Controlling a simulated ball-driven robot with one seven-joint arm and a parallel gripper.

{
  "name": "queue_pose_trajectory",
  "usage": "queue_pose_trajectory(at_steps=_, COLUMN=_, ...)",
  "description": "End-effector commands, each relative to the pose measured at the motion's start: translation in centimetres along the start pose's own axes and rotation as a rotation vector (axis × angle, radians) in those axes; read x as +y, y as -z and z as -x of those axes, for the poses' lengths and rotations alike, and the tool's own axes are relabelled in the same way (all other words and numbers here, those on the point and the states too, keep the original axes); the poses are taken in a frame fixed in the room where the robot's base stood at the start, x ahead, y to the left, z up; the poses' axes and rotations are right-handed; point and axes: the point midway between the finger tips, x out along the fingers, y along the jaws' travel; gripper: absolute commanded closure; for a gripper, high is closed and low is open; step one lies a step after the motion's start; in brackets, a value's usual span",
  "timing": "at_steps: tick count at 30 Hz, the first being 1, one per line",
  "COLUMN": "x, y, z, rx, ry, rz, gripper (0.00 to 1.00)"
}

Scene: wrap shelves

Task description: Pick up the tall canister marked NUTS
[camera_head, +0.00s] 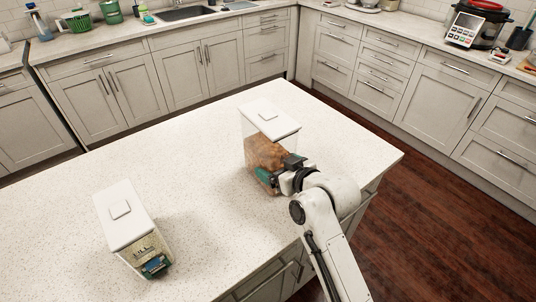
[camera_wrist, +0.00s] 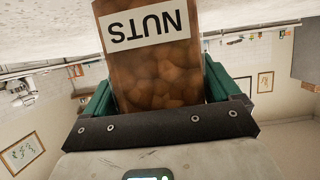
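The tall canister marked NUTS (camera_head: 266,152) is clear with a white lid and brown nuts inside. It appears upright on the island counter, near its right end. My gripper (camera_head: 268,180) is at the canister's lower part, on the near right side. In the wrist view the canister (camera_wrist: 160,75) shows its NUTS label upside down and sits between my gripper's (camera_wrist: 158,88) two green fingers, one along each side. No clear gap shows at either finger, but I cannot tell whether they press on it. The canister's base is partly hidden by the gripper in the head view.
A second white-lidded canister (camera_head: 135,235) with a partly readable label stands at the left front of the island counter (camera_head: 190,165). The counter between the two is clear. Cabinets (camera_head: 225,60) line the back and right, with dark wooden floor (camera_head: 405,215) between.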

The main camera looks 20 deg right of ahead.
Motion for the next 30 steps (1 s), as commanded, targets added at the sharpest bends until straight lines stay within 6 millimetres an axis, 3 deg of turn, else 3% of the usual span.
queue_pose_trajectory(at_steps=2, x=0.0, y=0.0, z=0.0, rx=0.000, ry=0.000, rz=0.000, gripper=0.34)
queue_pose_trajectory(at_steps=17, x=0.0, y=0.0, z=0.0, rx=0.000, ry=0.000, rz=0.000, gripper=0.82)
queue_pose_trajectory(at_steps=26, x=0.1, y=0.7, z=0.2, rx=0.009, ry=-0.002, rz=0.003, gripper=0.82)
queue_pose_trajectory(at_steps=30, x=0.1, y=1.9, z=0.6, rx=0.013, ry=-0.002, rz=0.005, gripper=0.82)
